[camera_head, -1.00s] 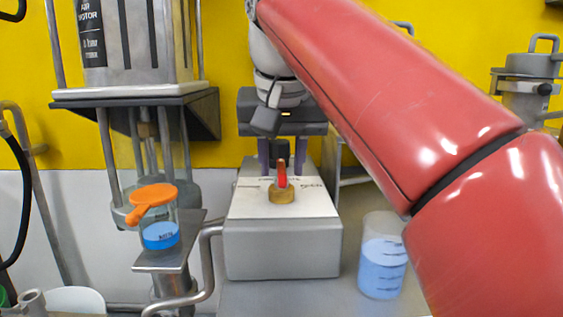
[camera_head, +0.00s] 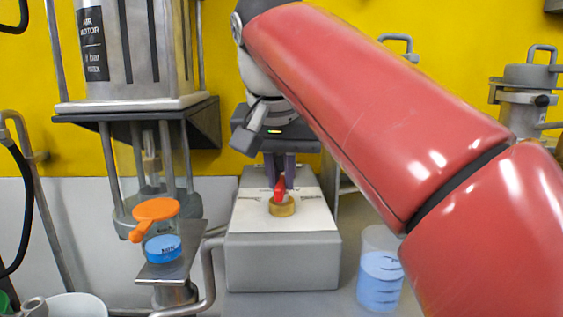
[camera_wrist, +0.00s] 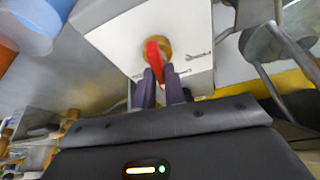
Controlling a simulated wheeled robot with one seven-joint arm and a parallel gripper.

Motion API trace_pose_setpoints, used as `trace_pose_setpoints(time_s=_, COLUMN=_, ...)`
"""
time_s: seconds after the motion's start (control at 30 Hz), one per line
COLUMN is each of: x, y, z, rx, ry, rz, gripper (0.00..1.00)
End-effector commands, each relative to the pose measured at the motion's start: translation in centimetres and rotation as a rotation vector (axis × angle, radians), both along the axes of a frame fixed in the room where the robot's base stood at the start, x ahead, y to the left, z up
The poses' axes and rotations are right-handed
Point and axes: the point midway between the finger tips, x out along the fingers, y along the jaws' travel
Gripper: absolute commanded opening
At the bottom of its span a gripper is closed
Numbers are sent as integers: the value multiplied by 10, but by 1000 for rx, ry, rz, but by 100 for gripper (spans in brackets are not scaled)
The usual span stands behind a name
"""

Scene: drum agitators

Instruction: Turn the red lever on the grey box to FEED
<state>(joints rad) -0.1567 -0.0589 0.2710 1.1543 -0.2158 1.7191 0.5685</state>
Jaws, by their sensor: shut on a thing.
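The grey box (camera_head: 282,262) stands on the bench in the middle of the head view, with a white top plate carrying small printed labels that are too blurred to read. The red lever (camera_head: 280,189) sits on a round brass hub (camera_head: 282,206) on that plate. My gripper (camera_head: 279,180) reaches over the box from behind. In the wrist view, the purple fingers of my gripper (camera_wrist: 160,84) are shut on the end of the red lever (camera_wrist: 153,55), beside the brass hub (camera_wrist: 163,47). The fingers partly hide the lever's far end.
A beaker of blue liquid (camera_head: 380,272) stands right of the box, under my arm. A bent grey pipe (camera_head: 209,275) runs close to the box's left side.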

Motion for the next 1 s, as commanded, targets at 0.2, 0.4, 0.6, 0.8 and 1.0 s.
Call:
trace_pose_setpoints(time_s=0.2, x=0, y=2, z=5, rx=-2, ry=2, rz=-182, gripper=0)
trace_pose_setpoints(time_s=0.4, x=1, y=2, z=5, rx=-2, ry=2, rz=-349, gripper=0)
trace_pose_setpoints(time_s=0.6, x=1, y=3, z=4, rx=-2, ry=1, rz=-485, gripper=0)
trace_pose_setpoints(time_s=0.8, x=2, y=3, z=2, rx=-1, ry=0, rz=-575, gripper=0)
trace_pose_setpoints(time_s=1.0, x=2, y=3, z=1, rx=0, ry=-1, rz=-619, gripper=0)
